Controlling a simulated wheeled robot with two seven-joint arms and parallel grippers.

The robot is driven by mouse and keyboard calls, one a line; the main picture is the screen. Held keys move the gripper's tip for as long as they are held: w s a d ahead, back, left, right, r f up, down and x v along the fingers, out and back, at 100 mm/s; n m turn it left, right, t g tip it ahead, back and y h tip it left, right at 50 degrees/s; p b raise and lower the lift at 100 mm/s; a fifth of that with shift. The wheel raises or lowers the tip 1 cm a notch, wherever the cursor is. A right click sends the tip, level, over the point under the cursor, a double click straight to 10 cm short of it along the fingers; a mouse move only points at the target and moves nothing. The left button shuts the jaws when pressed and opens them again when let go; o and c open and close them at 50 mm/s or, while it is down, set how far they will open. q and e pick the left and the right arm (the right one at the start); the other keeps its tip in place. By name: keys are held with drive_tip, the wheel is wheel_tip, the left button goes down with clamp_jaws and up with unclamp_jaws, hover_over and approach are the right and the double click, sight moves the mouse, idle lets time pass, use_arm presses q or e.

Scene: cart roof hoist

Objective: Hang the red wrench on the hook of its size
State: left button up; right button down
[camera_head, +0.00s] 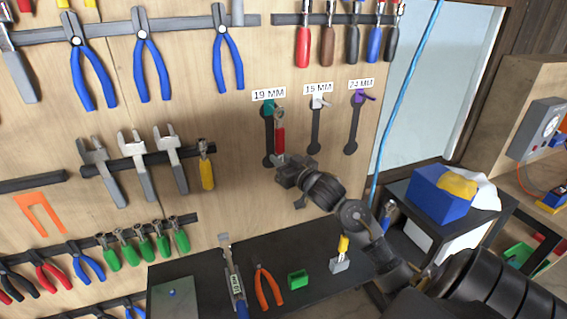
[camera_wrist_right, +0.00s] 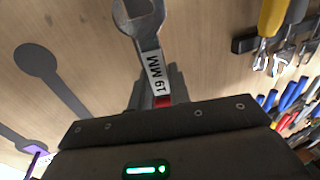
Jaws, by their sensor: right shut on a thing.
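The red wrench (camera_head: 280,140) is upright against the pegboard wall, ring end up. In the right wrist view its open-jaw end (camera_wrist_right: 140,15) and a "19 MM" tag (camera_wrist_right: 155,75) show. My right gripper (camera_head: 284,164) is shut on its lower part. The ring end is beside the green hook (camera_head: 268,107), whose label reads "19 MM" (camera_head: 269,94); I cannot tell whether the ring is around the hook. A white hook (camera_head: 318,102) and a purple hook (camera_head: 360,97) are to the right, both empty; their small labels are hard to read. My left gripper is not in view.
Dark wrench silhouettes (camera_head: 316,130) lie under the hooks. A dark bench (camera_head: 200,275) below holds pliers, a green block and other tools. A blue box (camera_head: 440,195) stands at right.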

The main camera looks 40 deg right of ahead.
drive_tip(key=shift+w+d+f+b, duration=0.1)
drive_tip(key=shift+w+d+b, duration=0.15)
drive_tip(key=shift+w, duration=0.25)
drive_tip(key=shift+w+d+r+b, duration=0.1)
drive_tip(key=shift+w+b, duration=0.2)
drive_tip(key=shift+w, duration=0.25)
drive_tip(key=shift+w+d+f+b, duration=0.1)
drive_tip(key=shift+w+d+b, duration=0.15)
drive_tip(key=shift+w, duration=0.25)
drive_tip(key=shift+w+d+f, duration=0.1)
drive_tip(key=shift+w+f, duration=0.15)
drive_tip(key=shift+w, duration=0.3)
drive_tip(key=shift+f, duration=0.15)
drive_tip(key=c, duration=1.2)
unclamp_jaws()
drive_tip(key=shift+c, duration=0.2)
